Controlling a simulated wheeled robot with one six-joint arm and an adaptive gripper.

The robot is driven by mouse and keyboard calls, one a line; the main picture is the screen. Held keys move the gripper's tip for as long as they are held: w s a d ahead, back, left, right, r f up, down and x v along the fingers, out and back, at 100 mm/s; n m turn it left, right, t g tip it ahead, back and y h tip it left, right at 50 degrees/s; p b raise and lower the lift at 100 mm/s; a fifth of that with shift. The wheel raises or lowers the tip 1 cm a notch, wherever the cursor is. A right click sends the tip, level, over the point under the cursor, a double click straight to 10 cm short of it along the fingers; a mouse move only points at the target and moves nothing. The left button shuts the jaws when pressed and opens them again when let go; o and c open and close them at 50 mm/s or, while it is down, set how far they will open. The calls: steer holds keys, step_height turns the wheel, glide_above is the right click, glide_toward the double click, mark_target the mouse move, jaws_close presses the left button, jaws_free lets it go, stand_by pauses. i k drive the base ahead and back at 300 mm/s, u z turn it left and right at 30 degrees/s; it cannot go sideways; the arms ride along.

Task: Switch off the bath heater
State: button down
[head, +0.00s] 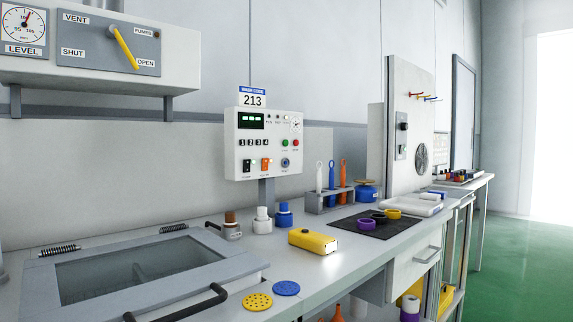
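A white control box (265,145) stands on a post behind the bench, under a sign reading 213. It has a lit green display (251,120), numbered keys and small round buttons. Low on its face are a black rocker switch (247,166), an orange rocker switch (266,165) and a blue-grey knob (285,163). The labels under them are too small to read, so I cannot tell which is the heater's. The bath (140,270) with a framed transparent lid is at lower left, its lid down. My gripper is not in view.
Bottles (262,221), a yellow box-shaped device (312,241) and two perforated discs (257,301) lie on the bench before the control box. A tool rack (330,199) is to its right. A vent panel (108,43) overhangs upper left. Green floor (520,270) is clear at right.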

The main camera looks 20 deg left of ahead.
mark_target(265, 161)
steer(key=z, duration=0.05)
steer(key=k, duration=0.65)
steer(key=u, duration=0.9)
steer(key=i, duration=0.25)
